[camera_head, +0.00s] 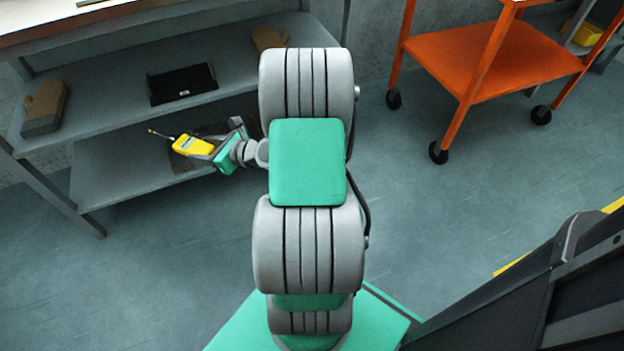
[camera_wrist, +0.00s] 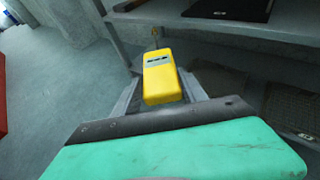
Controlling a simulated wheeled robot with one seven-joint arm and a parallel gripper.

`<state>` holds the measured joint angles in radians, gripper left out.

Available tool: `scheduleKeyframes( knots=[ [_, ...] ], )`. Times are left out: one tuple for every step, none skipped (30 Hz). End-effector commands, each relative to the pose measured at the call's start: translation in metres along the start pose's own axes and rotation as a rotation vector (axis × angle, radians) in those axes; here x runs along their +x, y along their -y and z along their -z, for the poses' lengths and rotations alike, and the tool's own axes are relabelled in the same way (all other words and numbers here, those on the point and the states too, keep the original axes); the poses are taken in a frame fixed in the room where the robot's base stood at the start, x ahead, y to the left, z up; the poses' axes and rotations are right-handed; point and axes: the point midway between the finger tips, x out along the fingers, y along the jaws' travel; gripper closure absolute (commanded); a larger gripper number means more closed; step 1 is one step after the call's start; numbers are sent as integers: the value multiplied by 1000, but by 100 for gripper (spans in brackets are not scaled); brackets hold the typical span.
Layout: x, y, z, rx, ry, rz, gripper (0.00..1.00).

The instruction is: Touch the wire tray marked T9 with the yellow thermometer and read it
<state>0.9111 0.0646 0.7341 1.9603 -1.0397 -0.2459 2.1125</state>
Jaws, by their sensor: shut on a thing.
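My gripper (camera_head: 228,146) is shut on the yellow thermometer (camera_head: 193,145), holding it by its body at the front of the grey shelf unit. The thermometer also shows in the wrist view (camera_wrist: 160,77), with its dark display up and its thin probe pointing away from my gripper. A black tray (camera_head: 182,84) with a small white label lies on the middle shelf, above and behind the thermometer. Dark mesh trays lie on the lower shelf, and one shows in the wrist view (camera_wrist: 290,108). No label can be read, so I cannot tell which is T9. The probe tip appears apart from any tray.
A brown oven mitt (camera_head: 44,104) lies at the left of the middle shelf (camera_head: 110,113), and another (camera_head: 268,39) lies further right. An orange wheeled cart (camera_head: 490,58) stands at the right. The floor between shelf and cart is clear.

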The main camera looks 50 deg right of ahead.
Motion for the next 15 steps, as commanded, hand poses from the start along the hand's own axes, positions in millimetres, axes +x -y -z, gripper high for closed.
scheduleKeyframes(
  knots=[
    [-2, 28, 28, 30, -1, 55, 97],
    [-5, 45, 41, 43, 0, 87, 97],
    [-10, 66, 59, 60, 1, 131, 97],
    [-14, 81, 73, 72, 2, 163, 97],
    [-18, 95, 88, 86, 3, 196, 97],
    [-25, 113, 108, 102, 3, 239, 97],
    [-30, 126, 123, 116, 3, 272, 97],
    [-36, 138, 138, 127, 4, 305, 97],
    [-45, 154, 160, 144, 3, 348, 97],
    [-52, 164, 176, 157, 3, 382, 97],
    [-59, 174, 193, 170, 1, 414, 97],
    [-69, 186, 216, 188, 0, 458, 97],
    [-77, 194, 232, 199, -2, 489, 97],
    [-84, 201, 248, 211, -3, 520, 97],
    [-94, 209, 267, 225, -6, 558, 97]
  ],
)
